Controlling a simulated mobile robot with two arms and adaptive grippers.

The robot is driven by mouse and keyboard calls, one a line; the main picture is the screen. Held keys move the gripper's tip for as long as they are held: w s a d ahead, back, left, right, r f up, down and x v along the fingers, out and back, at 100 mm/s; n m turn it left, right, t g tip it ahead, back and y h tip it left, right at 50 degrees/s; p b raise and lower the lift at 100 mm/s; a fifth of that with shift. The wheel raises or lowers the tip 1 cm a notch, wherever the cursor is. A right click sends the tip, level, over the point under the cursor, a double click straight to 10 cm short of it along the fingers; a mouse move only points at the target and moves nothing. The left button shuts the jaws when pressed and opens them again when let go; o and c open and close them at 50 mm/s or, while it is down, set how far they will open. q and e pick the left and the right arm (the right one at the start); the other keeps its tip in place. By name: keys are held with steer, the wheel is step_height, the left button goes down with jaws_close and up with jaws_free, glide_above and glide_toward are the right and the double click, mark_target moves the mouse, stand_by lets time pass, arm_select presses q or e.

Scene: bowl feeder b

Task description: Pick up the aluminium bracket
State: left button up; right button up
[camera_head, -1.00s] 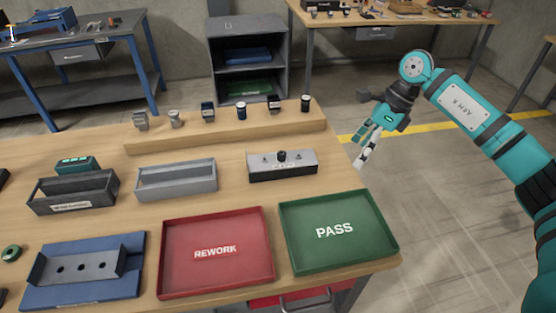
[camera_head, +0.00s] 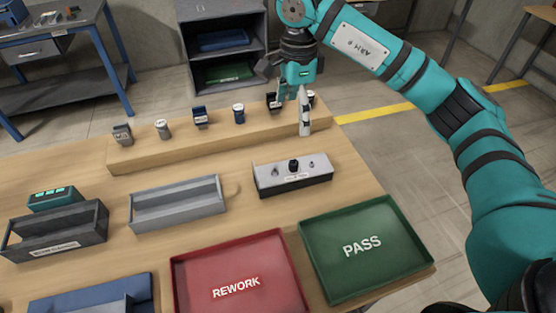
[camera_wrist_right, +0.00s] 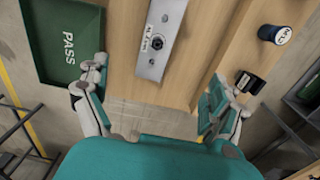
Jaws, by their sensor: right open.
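A small grey angular part (camera_head: 122,134) stands at the left end of the raised wooden ledge (camera_head: 225,137); it looks like the aluminium bracket, though I cannot be sure at this size. My right gripper (camera_head: 291,112) is well to the right of it, near the ledge's right end. In the right wrist view the gripper (camera_wrist_right: 158,75) is open with nothing between its fingers. The grey part is not seen there. My left gripper is out of view.
On the ledge stand a grey cylinder (camera_head: 163,129), a dark blue block (camera_head: 200,117), a blue cylinder (camera_head: 238,114) and dark parts near my gripper. In front are a grey channel (camera_head: 178,204), a fixture (camera_head: 292,174), a red tray (camera_head: 182,286) and a green tray (camera_head: 363,247).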

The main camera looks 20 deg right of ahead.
steer(key=p, duration=0.2)
glide_toward(295, 162)
steer(key=shift+s+a+f, duration=0.15)
steer(key=shift+s+f, duration=0.1)
steer(key=f+p, duration=0.1)
steer(key=f, duration=0.2)
steer(key=shift+w, duration=0.2)
steer(key=shift+f+p, duration=0.35)
steer(key=shift+f, duration=0.6)
step_height(295, 162, down, 4)
steer(key=shift+r+p, duration=0.2)
steer(key=shift+p, duration=0.85)
steer(key=shift+f, duration=0.65)
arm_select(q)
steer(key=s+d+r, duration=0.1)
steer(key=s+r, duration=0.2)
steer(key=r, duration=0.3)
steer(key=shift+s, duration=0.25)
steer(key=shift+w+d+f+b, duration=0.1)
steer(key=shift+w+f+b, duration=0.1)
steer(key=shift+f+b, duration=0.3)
arm_select(e)
steer(key=shift+f, duration=0.2)
steer(key=shift+c, duration=0.2)
